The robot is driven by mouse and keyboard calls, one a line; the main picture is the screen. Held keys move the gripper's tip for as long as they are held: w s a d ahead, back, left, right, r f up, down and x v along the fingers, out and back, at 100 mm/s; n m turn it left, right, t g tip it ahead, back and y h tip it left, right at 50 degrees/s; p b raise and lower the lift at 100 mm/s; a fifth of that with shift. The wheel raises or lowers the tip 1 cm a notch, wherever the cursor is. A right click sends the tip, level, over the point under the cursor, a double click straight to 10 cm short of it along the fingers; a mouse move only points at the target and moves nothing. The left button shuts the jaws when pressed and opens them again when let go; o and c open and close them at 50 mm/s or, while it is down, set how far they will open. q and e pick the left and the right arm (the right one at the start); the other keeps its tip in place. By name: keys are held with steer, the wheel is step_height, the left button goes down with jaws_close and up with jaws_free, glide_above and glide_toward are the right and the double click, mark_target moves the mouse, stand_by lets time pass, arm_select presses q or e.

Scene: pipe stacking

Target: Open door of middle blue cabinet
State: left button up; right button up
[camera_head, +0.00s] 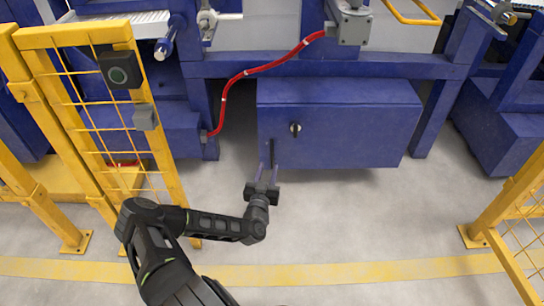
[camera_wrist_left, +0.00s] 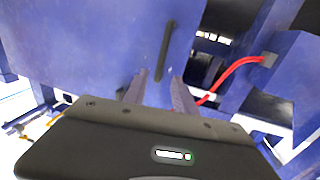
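The middle blue cabinet (camera_head: 345,125) hangs under the blue machine frame, with its door shut. A round silver lock (camera_head: 295,128) sits on its front, near a dark vertical handle (camera_head: 273,152) at the left edge. In the left wrist view the handle (camera_wrist_left: 166,50) stands on the blue door (camera_wrist_left: 90,45), ahead of the fingertips. My left gripper (camera_head: 268,170) is open and empty, with its two fingers pointing at the handle from just below. My right gripper is not in view.
A yellow mesh fence (camera_head: 95,110) with a grey-black button box stands to the left. Another yellow fence (camera_head: 510,215) stands at the right. A red cable (camera_head: 250,72) runs left of the cabinet. The grey floor (camera_head: 340,215) before the cabinet is clear.

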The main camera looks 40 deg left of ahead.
mark_target(272, 156)
arm_select(q)
steer(key=b+x, duration=0.3)
steer(key=x, duration=0.3)
steer(key=shift+w+a+f, duration=0.15)
steer(key=shift+w, duration=0.2)
steer(key=shift+w+a, duration=0.2)
steer(key=shift+w, duration=0.25)
steer(key=shift+c, duration=0.2)
jaws_close()
stand_by(0.7)
